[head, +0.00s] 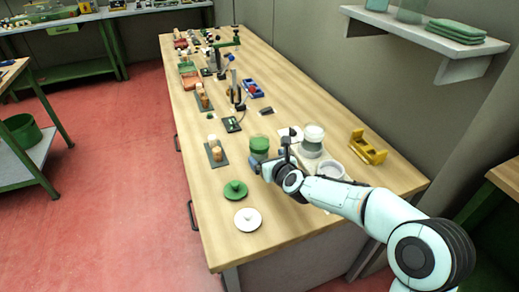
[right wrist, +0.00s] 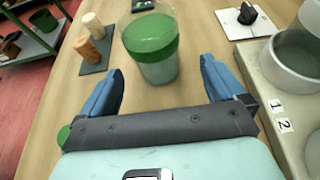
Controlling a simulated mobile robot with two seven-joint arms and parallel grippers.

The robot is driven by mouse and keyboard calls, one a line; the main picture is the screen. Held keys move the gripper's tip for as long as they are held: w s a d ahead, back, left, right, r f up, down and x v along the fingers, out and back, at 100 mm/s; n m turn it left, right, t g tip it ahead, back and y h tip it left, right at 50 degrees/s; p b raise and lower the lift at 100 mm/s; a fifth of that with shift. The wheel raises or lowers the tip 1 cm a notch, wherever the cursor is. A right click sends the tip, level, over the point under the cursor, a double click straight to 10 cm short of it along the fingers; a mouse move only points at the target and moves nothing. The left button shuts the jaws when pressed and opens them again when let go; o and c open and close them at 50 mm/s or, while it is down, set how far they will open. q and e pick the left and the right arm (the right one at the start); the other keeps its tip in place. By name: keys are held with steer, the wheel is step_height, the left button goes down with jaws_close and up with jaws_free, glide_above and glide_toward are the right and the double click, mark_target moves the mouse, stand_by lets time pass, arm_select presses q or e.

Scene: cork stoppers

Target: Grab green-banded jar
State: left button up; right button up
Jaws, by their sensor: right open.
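The green-banded jar (head: 259,144) is a clear jar with a green band, standing upright on the wooden table. It also shows in the right wrist view (right wrist: 150,42), top centre. My right gripper (head: 268,166) is open, with its two blue fingers (right wrist: 160,70) spread on the near side of the jar. The jar's lower part lies ahead of the gap between the fingertips, and nothing is gripped. In the head view my gripper hides part of the jar's base. My left gripper is not in view.
A holder marked 1 and 2 (right wrist: 268,85) with jars stands close right of my gripper. Cork stoppers on a dark plate (head: 224,158) stand left of the jar. A green lid (head: 235,190) and a white lid (head: 247,219) lie nearer. A yellow rack (head: 368,148) is at right.

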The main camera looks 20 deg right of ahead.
mark_target(259, 152)
steer(key=shift+w+f, duration=0.25)
steer(key=shift+w, duration=0.4)
steer(key=x, duration=0.1)
steer(key=p+x, duration=0.1)
steer(key=x, duration=0.1)
steer(key=p+x, duration=0.1)
steer(key=shift+w+a, duration=0.25)
steer(key=shift+w, duration=0.2)
steer(key=shift+w+d+f, duration=0.1)
steer(key=shift+w, duration=0.15)
steer(key=shift+c, duration=0.4)
steer(key=c, duration=1)
steer(key=shift+c, duration=1.1)
